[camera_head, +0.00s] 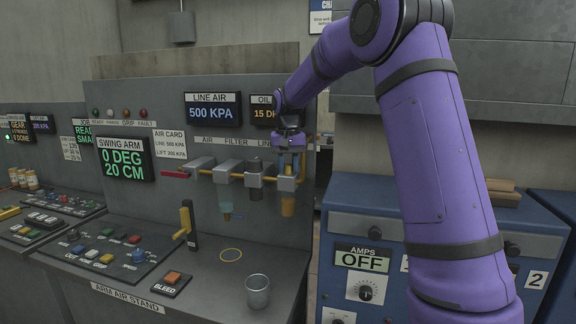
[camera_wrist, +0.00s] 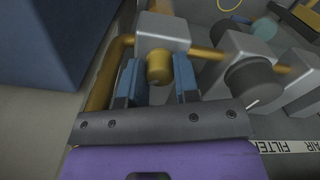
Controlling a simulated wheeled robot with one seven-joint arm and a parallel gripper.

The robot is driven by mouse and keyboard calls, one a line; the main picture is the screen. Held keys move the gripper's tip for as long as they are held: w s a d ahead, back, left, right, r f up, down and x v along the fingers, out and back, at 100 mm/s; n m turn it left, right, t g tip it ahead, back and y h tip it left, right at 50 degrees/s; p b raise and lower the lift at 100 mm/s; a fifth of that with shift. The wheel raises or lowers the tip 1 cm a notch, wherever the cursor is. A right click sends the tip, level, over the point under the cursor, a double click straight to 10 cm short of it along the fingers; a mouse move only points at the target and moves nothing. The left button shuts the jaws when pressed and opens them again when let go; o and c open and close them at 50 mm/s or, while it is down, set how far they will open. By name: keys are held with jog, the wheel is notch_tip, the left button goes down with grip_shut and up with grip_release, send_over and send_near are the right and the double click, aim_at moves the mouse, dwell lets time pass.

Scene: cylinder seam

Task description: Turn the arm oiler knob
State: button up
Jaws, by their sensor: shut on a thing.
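The arm oiler knob (camera_wrist: 159,67) is a short brass cylinder on the front of a grey block (camera_wrist: 163,33) in the wrist view. My gripper (camera_wrist: 158,78) has a blue finger on either side of the knob and is shut on it. In the head view my gripper (camera_head: 291,160) reaches down to the oiler block (camera_head: 287,183) at the right end of the air line, above an amber bowl (camera_head: 288,206). The knob itself is hidden or too small to tell there. The oil display (camera_head: 263,117) is partly covered by my arm and shows 15.
A filter and a dark round regulator knob (camera_wrist: 253,82) sit beside the oiler on a yellow pipe. The red valve handle (camera_head: 175,174) is at the left. A metal cup (camera_head: 257,291) stands on the bench below. A blue cabinet (camera_head: 440,250) is at the right.

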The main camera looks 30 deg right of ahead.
aim_at(288, 165)
jog(key=shift+m, duration=2.1)
jog(key=o, duration=0.9)
jog(key=shift+o, duration=0.2)
notch_tip(288, 165, up, 11)
jog(key=shift+f, duration=0.1)
